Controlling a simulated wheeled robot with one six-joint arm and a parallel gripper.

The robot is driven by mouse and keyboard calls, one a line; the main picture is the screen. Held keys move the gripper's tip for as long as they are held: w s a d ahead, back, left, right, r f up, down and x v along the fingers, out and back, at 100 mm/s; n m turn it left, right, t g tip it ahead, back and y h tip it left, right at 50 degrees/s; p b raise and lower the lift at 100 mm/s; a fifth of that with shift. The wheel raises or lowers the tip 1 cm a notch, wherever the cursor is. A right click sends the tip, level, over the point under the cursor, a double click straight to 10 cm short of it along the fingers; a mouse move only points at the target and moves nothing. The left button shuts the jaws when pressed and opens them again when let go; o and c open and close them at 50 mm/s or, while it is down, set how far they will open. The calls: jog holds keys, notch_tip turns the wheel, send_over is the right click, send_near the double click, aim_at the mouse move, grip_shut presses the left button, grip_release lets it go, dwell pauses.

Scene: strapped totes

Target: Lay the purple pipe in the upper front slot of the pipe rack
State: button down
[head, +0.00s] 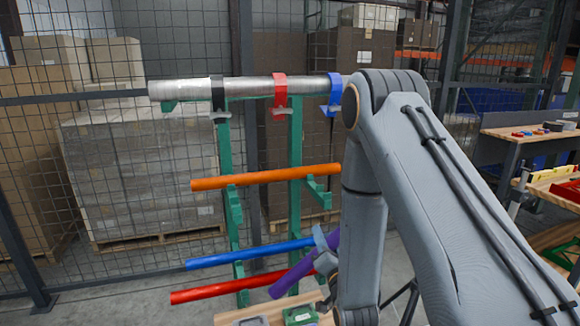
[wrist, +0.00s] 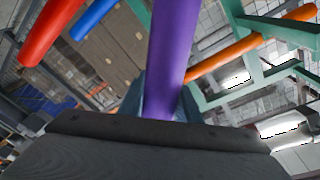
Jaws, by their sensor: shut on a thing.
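The purple pipe (head: 305,265) is tilted in the head view, partly hidden by my arm. My gripper (head: 325,252) is shut on it, mostly hidden behind my arm in that view. In the wrist view the purple pipe (wrist: 175,45) runs up from the jaws (wrist: 165,100). The green pipe rack (head: 225,150) stands ahead. An orange pipe (head: 265,177) lies on its middle arms. A blue pipe (head: 240,254) and a red pipe (head: 235,288) lie lower, in front of the purple pipe's far end or close to it; the exact spacing is unclear.
A grey metal pipe (head: 180,89) lies across the rack top, with black, red and blue straps (head: 280,92). Wrapped boxes on a pallet (head: 140,170) stand behind a mesh fence. A workbench (head: 530,133) is at the right.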

jog(key=s+a+r+m+y+p, duration=0.1)
jog(key=a+r+m+p, duration=0.3)
jog(key=r, duration=0.6)
jog(key=a+r+m+y+p, duration=0.2)
jog(key=a+r+m, duration=0.25)
jog(key=r, duration=0.45)
jog(key=shift+a+f+b+x, duration=0.2)
jog(key=shift+f+b+x, duration=0.4)
jog(key=shift+x, duration=4.4)
notch_tip(320, 180, down, 7)
jog(key=b, duration=0.5)
jog(key=shift+r+n, duration=0.15)
jog(key=shift+n, duration=0.3)
jog(key=c, duration=1.2)
grip_release()
jog(key=shift+s, duration=0.15)
